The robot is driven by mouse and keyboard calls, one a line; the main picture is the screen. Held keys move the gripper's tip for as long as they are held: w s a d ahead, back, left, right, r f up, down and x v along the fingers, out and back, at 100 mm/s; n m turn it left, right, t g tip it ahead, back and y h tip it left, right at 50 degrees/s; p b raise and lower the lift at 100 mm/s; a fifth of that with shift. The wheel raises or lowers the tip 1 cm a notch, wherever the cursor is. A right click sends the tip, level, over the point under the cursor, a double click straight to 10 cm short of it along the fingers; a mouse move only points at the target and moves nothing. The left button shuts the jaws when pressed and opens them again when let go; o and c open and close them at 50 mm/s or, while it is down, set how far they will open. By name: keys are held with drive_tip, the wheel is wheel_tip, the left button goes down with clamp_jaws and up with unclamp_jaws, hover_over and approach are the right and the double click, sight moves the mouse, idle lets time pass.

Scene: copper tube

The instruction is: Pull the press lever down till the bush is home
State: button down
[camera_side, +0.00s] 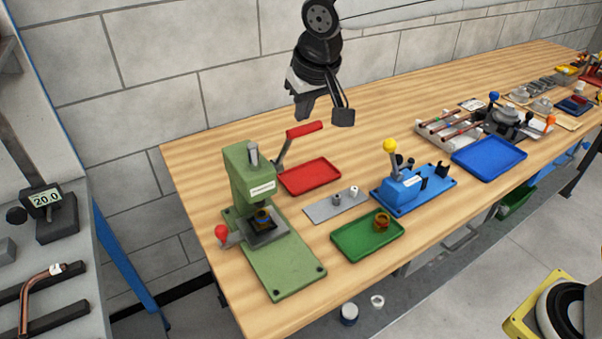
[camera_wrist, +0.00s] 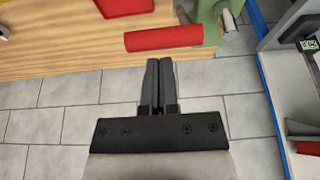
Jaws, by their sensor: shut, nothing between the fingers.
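The green press (camera_side: 248,182) stands at the near left end of the wooden bench. Its lever has a red grip (camera_side: 304,130) and sticks up to the right behind the press. A small brass-coloured part, perhaps the bush (camera_side: 262,217), sits under the ram; how deep it is seated I cannot tell. My gripper (camera_side: 325,112) is above the bench, over the red grip and apart from it. In the wrist view my gripper (camera_wrist: 159,62) has its fingers together and empty, with the red grip (camera_wrist: 164,38) just beyond the tips.
A red tray (camera_side: 310,177) lies behind the press. A grey plate (camera_side: 322,211) with small parts, a green tray (camera_side: 350,245) with a copper-coloured part and a blue fixture (camera_side: 408,187) with a yellow knob lie to the right. The wall is close behind the bench.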

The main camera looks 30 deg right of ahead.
drive_tip(key=shift+s+f+t, duration=0.25)
drive_tip(key=shift+s+t, duration=0.15)
drive_tip(key=shift+s, duration=0.2)
idle(0.3)
drive_tip(key=shift+s+f+t, duration=0.2)
drive_tip(key=shift+s+t, duration=0.1)
drive_tip(key=shift+s, duration=0.1)
drive_tip(key=s+f, duration=0.8)
drive_tip(key=f, duration=0.2)
drive_tip(key=shift+f, duration=0.2)
idle(0.4)
drive_tip(key=shift+r, duration=0.1)
